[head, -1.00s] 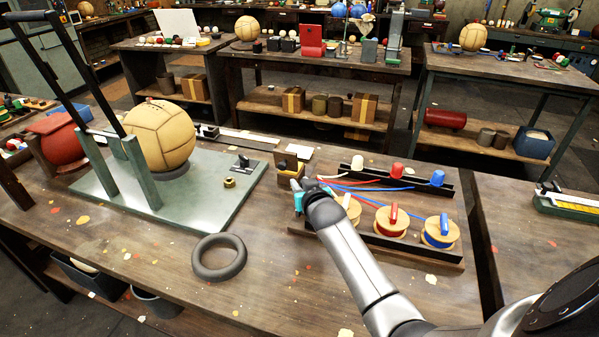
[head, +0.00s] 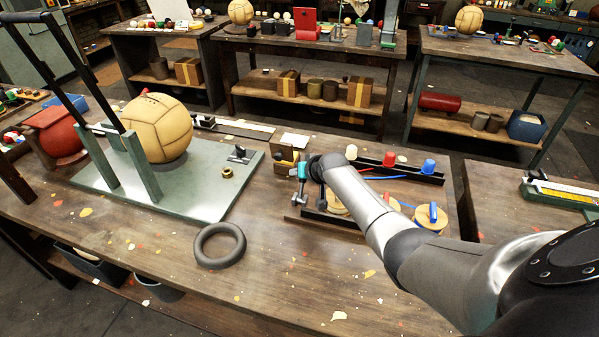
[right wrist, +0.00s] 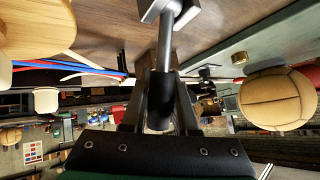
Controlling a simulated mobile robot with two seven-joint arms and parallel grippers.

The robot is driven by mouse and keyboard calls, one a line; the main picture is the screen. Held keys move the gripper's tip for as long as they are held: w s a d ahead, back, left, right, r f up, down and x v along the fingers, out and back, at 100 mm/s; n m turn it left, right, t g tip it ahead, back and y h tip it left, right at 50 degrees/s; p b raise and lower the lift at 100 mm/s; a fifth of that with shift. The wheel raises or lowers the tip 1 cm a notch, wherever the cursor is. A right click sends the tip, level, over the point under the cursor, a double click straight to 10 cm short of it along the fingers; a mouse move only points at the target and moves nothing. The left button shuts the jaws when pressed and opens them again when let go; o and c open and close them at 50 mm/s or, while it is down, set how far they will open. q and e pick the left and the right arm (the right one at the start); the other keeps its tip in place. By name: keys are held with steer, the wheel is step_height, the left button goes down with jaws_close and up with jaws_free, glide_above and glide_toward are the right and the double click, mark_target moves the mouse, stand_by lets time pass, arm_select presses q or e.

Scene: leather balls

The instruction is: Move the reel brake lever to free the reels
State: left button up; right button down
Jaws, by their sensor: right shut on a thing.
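My right gripper (head: 301,180) is at the left end of the reel board (head: 400,228), beside the pale reel (head: 337,204). In the right wrist view, my right gripper (right wrist: 160,98) is shut on the black grip of a grey metal lever (right wrist: 166,45). A metal fitting shows at the lever's other end. The blue reel (head: 431,216) is at the board's right. The red reel is mostly hidden behind my right arm. Blue and red threads run towards the gripper. The left gripper is out of view.
A stitched tan ball (head: 157,128) sits on a green plate (head: 205,195) at the left. A dark ring (head: 220,245) lies in front. A wooden block (head: 284,163) stands close to the gripper's left. White, red and blue cones line the board's back.

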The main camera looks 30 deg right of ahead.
stand_by(0.3)
steer(key=c, duration=0.7)
jaws_free()
steer(key=shift+s+r+p, duration=0.35)
steer(key=shift+p, duration=0.05)
steer(key=shift+p+v, duration=2.15)
steer(key=shift+v, duration=4.95)
